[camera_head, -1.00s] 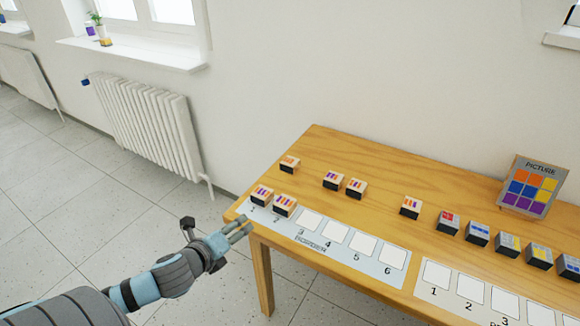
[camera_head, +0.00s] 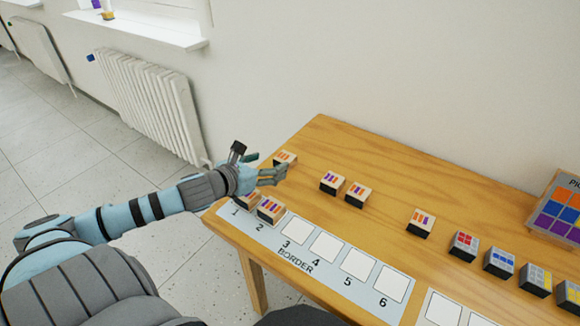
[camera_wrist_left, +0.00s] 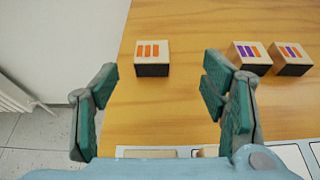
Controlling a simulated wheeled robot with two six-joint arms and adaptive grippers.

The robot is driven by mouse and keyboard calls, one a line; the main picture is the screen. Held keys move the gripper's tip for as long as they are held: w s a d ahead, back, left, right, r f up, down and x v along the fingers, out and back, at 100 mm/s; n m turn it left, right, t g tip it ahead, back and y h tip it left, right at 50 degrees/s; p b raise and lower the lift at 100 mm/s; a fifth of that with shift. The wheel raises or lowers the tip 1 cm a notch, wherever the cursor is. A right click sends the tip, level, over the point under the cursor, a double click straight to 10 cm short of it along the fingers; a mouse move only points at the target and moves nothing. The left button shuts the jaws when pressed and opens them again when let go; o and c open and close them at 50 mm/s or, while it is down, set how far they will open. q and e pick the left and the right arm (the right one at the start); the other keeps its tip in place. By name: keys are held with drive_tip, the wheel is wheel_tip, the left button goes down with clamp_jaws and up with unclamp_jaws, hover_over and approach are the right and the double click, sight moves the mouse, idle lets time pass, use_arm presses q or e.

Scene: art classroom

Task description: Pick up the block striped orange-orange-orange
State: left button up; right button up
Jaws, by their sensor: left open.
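The block striped orange-orange-orange (camera_wrist_left: 152,51) sits on the table with a pale top and dark base. In the head view the block (camera_head: 285,156) is at the far left of the table, just beyond my left gripper (camera_head: 268,175). In the left wrist view my left gripper (camera_wrist_left: 162,112) is open and empty, its two fingers spread wide. The block lies ahead of the fingertips, between their lines and nearer the left finger, not touched. My right gripper is not in view.
Two blocks with orange and purple stripes (camera_head: 332,182) (camera_head: 357,194) stand to the right. Other striped blocks occupy border slots 1 and 2 (camera_head: 270,209). The border strip (camera_head: 310,264) has empty slots 3 to 6. More blocks and a picture board (camera_head: 558,205) are farther right.

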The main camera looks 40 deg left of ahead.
sight(285, 157)
use_arm(q)
drive_tip(key=w+f+b, duration=0.2)
drive_tip(key=w, duration=0.1)
drive_tip(key=shift+w+a+f, duration=0.1)
drive_tip(key=shift+a+f, duration=0.05)
drive_tip(key=shift+a, duration=0.2)
drive_tip(key=x, duration=0.2)
drive_tip(key=b+x, duration=0.1)
drive_tip(key=x, duration=0.1)
drive_tip(key=b+x, duration=0.1)
drive_tip(key=x, duration=0.1)
drive_tip(key=shift+w+a+f, duration=0.2)
drive_tip(key=shift+w+a, duration=0.05)
drive_tip(key=shift+a, duration=0.1)
drive_tip(key=shift+w, duration=0.2)
drive_tip(key=shift+s, duration=0.1)
drive_tip(key=c, duration=1.2)
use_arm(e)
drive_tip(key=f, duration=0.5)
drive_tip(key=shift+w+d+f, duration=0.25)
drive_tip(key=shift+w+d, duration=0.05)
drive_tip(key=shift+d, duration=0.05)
